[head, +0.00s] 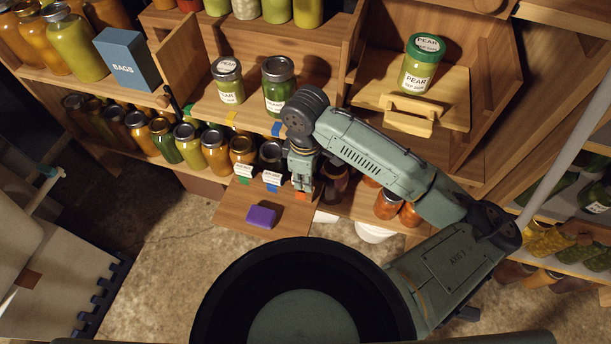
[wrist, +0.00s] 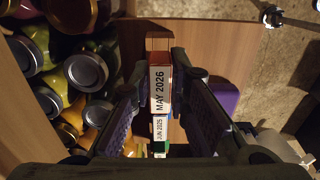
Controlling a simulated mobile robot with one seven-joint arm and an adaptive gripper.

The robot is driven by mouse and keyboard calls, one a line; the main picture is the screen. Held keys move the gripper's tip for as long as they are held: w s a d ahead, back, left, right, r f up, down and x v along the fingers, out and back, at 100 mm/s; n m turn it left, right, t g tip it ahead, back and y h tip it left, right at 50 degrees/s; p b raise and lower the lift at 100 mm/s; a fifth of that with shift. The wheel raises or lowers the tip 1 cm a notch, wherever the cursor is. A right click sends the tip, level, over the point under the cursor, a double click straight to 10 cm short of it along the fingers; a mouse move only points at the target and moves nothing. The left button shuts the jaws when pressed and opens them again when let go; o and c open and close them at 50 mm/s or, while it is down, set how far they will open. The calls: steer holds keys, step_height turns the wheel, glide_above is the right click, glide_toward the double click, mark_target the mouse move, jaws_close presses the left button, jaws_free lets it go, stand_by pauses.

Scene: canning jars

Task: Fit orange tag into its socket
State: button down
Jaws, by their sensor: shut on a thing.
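The orange tag (wrist: 159,88) has a white face reading MAY 2026. My gripper (wrist: 160,75) is shut on it, one finger on each side. In the head view my gripper (head: 302,178) is at the right part of a low wooden board, with the tag's orange end (head: 303,196) showing below it. A blue tag reading JUN 2025 (wrist: 159,130) stands in line with the held tag; it also shows in the head view (head: 271,181). A green tag (head: 243,173) stands left of it. The orange tag's socket cannot be made out, nor whether the tag touches the board.
A purple block (head: 262,216) lies on the wooden board (head: 232,214), in front of the tags. Several jars (head: 215,148) stand close behind the board. Two jars (head: 278,88) stand on the shelf above. The board's front left is clear.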

steer(key=shift+f+b, duration=0.95)
steer(key=shift+f, duration=0.45)
stand_by(1.2)
steer(key=c, duration=1.5)
jaws_free()
steer(key=shift+o, duration=0.2)
steer(key=shift+r, duration=0.1)
step_height(320, 180, up, 12)
steer(key=shift+f, duration=0.1)
